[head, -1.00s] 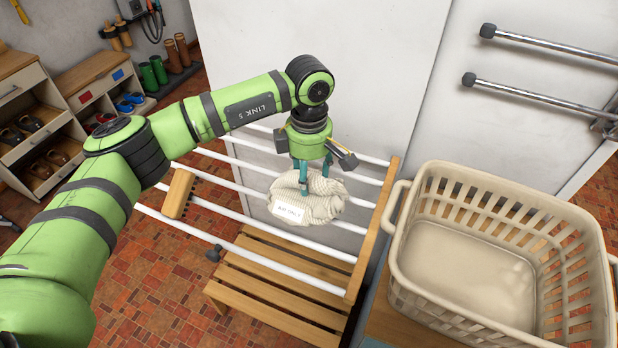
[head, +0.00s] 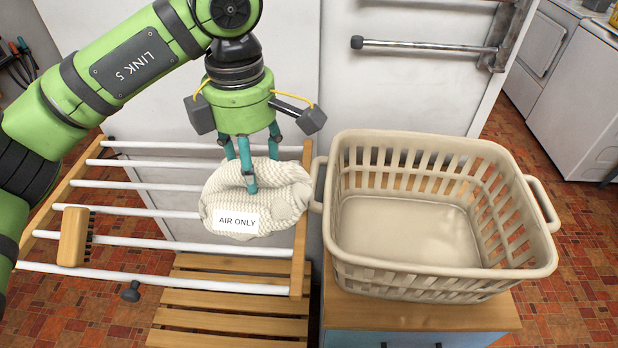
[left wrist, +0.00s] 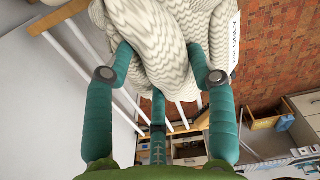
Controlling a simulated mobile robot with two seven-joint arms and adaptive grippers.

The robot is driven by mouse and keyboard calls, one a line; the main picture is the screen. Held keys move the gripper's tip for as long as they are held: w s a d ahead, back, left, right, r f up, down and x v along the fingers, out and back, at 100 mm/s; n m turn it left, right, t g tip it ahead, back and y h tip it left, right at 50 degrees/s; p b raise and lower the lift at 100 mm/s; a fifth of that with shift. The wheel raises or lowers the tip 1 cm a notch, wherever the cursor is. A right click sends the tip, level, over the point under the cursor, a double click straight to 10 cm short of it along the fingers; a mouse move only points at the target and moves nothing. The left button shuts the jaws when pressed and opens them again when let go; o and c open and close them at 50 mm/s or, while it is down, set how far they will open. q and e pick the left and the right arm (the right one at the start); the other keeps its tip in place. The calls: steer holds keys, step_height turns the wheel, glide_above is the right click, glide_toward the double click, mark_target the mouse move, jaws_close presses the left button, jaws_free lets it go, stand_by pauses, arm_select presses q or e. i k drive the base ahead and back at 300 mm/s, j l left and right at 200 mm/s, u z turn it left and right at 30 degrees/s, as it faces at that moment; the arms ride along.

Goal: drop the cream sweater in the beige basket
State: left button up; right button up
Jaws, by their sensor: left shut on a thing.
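The cream sweater (head: 283,196) is a bunched knit with a white "AIR ONLY" label, in the head view left of centre. My left gripper (head: 249,172) is shut on the sweater from above and holds it over the right part of the drying rack. In the left wrist view the sweater (left wrist: 160,40) hangs among the teal fingers of the gripper (left wrist: 158,85). The beige basket (head: 410,271) stands just right of the sweater, and its visible floor is empty. My right gripper is not in view.
The drying rack (head: 150,273) has white bars and a wooden brush (head: 72,237) on it. A slatted wooden bench (head: 230,309) is below. The basket stands on a wood-topped cabinet (head: 420,313). Metal wall rails (head: 425,46) are behind the basket.

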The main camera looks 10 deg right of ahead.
mark_target(402, 245)
steer(key=l+z, duration=0.4)
steer(key=l, duration=0.95)
